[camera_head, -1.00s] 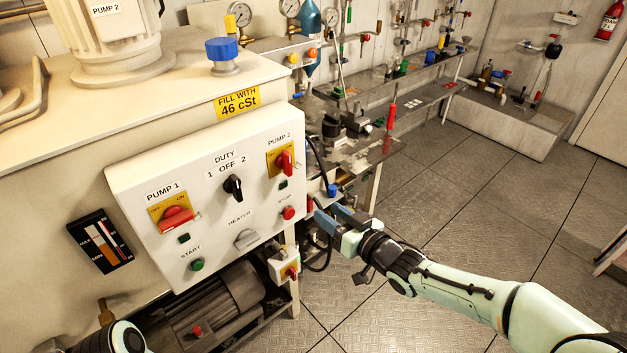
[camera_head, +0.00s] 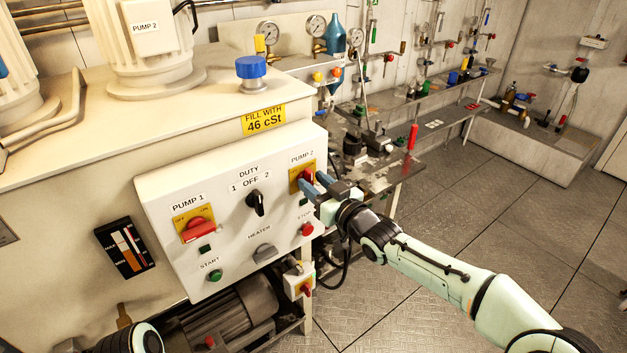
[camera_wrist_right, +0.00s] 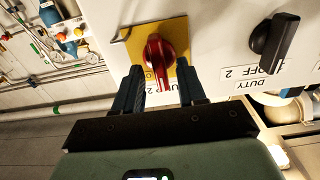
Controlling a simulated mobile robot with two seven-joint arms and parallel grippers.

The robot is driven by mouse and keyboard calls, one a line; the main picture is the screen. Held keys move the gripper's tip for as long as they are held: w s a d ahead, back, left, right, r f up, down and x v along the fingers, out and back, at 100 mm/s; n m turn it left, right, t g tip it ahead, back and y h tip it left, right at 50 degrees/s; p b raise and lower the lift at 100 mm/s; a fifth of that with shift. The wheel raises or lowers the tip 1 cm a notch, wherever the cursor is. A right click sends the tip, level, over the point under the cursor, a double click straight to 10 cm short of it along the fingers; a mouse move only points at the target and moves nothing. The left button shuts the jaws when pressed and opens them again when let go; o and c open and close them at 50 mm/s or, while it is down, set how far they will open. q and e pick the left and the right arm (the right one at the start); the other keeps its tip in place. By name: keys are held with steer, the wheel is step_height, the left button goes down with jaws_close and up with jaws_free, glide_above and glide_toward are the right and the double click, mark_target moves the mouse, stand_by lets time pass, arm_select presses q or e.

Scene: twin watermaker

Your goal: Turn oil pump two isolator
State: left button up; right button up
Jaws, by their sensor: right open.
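The pump 2 isolator is a red rotary handle (camera_head: 307,175) on a yellow plate, at the upper right of the white control panel (camera_head: 165,250). In the right wrist view the red handle (camera_wrist_right: 158,54) stands just ahead of and between the open fingers. My right gripper (camera_head: 314,186) is at the isolator, open, with its blue fingertips close to the plate and partly covering it. In the right wrist view my right gripper (camera_wrist_right: 162,85) holds nothing; contact with the handle cannot be told. Of my left arm, only a part shows at the bottom left; its gripper is out of view.
The panel also carries the red pump 1 isolator (camera_head: 198,230), the black duty switch (camera_head: 256,203), the heater switch (camera_head: 264,252), the green start button (camera_head: 215,275) and the red stop button (camera_head: 306,229). A small box with a red switch (camera_head: 301,285) hangs below. Floor at right is clear.

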steer(key=shift+w+a, duration=0.3)
steer(key=shift+w, duration=0.05)
steer(key=shift+c, duration=0.3)
jaws_close()
